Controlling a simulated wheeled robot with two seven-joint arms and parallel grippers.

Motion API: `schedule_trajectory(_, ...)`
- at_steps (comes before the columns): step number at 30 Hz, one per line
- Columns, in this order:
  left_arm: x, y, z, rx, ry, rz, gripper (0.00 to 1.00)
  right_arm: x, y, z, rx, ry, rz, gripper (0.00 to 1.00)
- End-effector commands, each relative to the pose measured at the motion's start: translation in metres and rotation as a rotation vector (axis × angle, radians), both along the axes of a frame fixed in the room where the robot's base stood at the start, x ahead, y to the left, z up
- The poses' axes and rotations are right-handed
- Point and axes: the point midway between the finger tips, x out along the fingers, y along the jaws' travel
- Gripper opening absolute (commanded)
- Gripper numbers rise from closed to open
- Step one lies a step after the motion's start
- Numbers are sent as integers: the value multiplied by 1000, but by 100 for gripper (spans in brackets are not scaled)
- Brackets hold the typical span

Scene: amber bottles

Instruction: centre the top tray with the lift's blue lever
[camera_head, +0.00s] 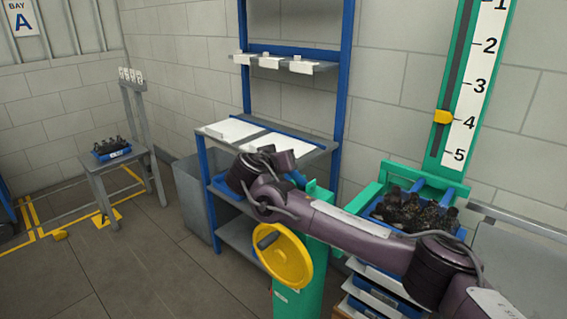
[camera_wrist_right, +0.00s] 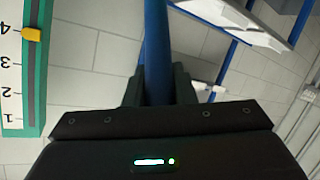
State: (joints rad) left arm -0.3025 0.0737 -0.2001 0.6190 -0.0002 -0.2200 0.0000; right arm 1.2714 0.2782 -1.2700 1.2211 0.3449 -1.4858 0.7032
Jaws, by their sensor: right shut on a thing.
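The blue lever (camera_wrist_right: 156,40) runs between the two dark fingers of my right gripper (camera_wrist_right: 158,84), which is shut on it in the wrist view. In the head view only a short piece of the lever (camera_head: 298,179) shows beside my wrist, above the green post. My arm hides most of it and the fingertips. The top tray (camera_head: 456,231) is blue, holds several dark bottles, and sits in the green lift frame (camera_head: 370,195) at the right. My arm crosses in front of its lower edge. The yellow pointer (camera_head: 443,117) is close to 4 on the scale. My left gripper is not in view.
A yellow handwheel (camera_head: 283,257) is on the green post below my arm. More trays (camera_head: 372,300) are stacked under the top one. A blue-framed shelf rack (camera_head: 346,60) stands behind my arm.

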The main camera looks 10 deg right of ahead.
Motion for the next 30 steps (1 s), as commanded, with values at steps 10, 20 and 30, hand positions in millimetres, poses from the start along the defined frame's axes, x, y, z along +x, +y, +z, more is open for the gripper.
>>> schedule_trajectory(10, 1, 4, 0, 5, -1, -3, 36, -1, 2, -4, -5, 8, 2, 38)
schedule_trajectory(20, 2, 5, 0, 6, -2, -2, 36, -1, 1, -3, -3, 6, 2, 45)
schedule_trajectory(30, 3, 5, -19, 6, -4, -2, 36, -37, 26, 9, -3, 2, 5, 45)
